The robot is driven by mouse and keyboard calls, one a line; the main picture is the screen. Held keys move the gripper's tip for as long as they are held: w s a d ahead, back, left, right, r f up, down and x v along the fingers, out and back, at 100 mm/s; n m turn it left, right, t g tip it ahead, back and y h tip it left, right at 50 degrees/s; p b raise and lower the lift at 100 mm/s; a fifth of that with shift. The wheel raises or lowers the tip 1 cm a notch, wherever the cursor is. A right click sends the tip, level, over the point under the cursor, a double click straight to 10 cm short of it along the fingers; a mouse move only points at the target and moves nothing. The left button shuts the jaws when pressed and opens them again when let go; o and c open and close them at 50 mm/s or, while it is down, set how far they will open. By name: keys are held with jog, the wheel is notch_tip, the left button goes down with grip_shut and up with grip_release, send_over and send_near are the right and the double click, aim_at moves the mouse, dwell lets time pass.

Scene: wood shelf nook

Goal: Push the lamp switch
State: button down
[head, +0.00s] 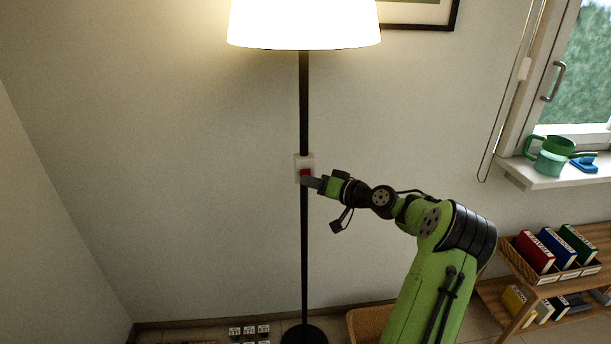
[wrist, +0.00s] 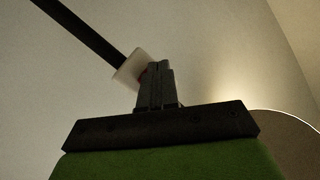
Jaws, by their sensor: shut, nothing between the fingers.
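The floor lamp has a lit white shade (head: 304,22) on a black pole (head: 304,105) with a round dark base (head: 303,335). The lamp switch, a red button (head: 306,173) in a white box (head: 304,158), sits midway up the pole. My gripper (head: 308,182) is shut and empty, its fingertips at the lower part of the switch. I cannot tell whether the fingertips touch the button.
A tan container (head: 365,318) stands on the floor behind my arm. The wall left of the lamp is clear.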

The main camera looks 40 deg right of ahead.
jog(key=shift+w+d, duration=0.25)
jog(key=shift+w, duration=0.1)
dwell(0.4)
jog(key=shift+s+a+b, duration=0.4)
jog(key=shift+s+a, duration=0.1)
jog(key=shift+s, duration=0.2)
jog(key=s+a+b, duration=0.3)
jog(key=s, duration=0.2)
jog(key=shift+a, duration=0.2)
dwell(0.4)
